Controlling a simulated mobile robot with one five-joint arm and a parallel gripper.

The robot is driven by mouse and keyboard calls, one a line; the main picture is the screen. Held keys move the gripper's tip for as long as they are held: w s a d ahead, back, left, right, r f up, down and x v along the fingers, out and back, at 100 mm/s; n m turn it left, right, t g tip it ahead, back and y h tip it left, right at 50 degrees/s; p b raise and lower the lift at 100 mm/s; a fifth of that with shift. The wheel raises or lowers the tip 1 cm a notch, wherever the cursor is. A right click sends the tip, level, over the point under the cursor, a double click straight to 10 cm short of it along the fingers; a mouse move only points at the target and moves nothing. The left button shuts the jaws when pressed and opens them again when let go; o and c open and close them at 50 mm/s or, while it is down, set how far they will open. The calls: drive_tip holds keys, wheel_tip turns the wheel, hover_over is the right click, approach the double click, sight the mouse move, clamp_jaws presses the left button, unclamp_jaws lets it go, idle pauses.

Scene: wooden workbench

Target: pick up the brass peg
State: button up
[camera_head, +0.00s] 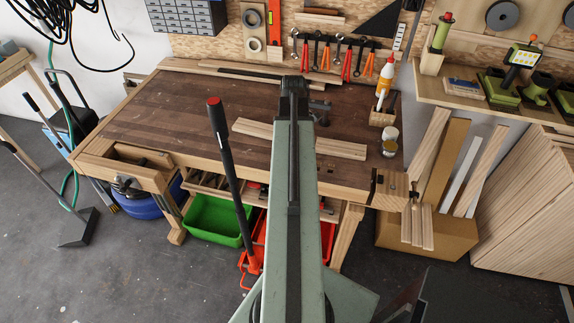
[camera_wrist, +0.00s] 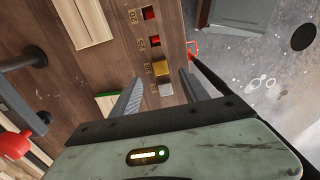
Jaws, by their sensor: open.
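The brass peg (camera_wrist: 160,69) shows in the wrist view as a small yellow square block in a row along the workbench edge. A silver-grey square piece (camera_wrist: 165,89) sits just below it, and two red-centred square spots (camera_wrist: 155,41) lie above it. My gripper (camera_wrist: 163,74) is open, and its two grey fingers show on either side of the brass peg in the picture. I cannot tell how far above it they are. In the head view my arm covers the middle of the bench, and I cannot make out the brass peg there.
The workbench (camera_head: 150,110) carries pale wooden boards (camera_head: 340,148), a glue bottle (camera_head: 385,75) and a can (camera_head: 390,135). Green (camera_head: 215,220) and red bins stand below. Grey floor shows beyond the bench edge.

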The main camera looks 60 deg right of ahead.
wheel_tip(320, 180, down, 2)
drive_tip(key=shift+w+f+b, duration=0.1)
drive_tip(key=shift+b, duration=0.55)
wheel_tip(320, 180, down, 5)
drive_tip(key=b, duration=0.5)
drive_tip(key=shift+f, duration=0.1)
drive_tip(key=shift+r, duration=0.2)
clamp_jaws()
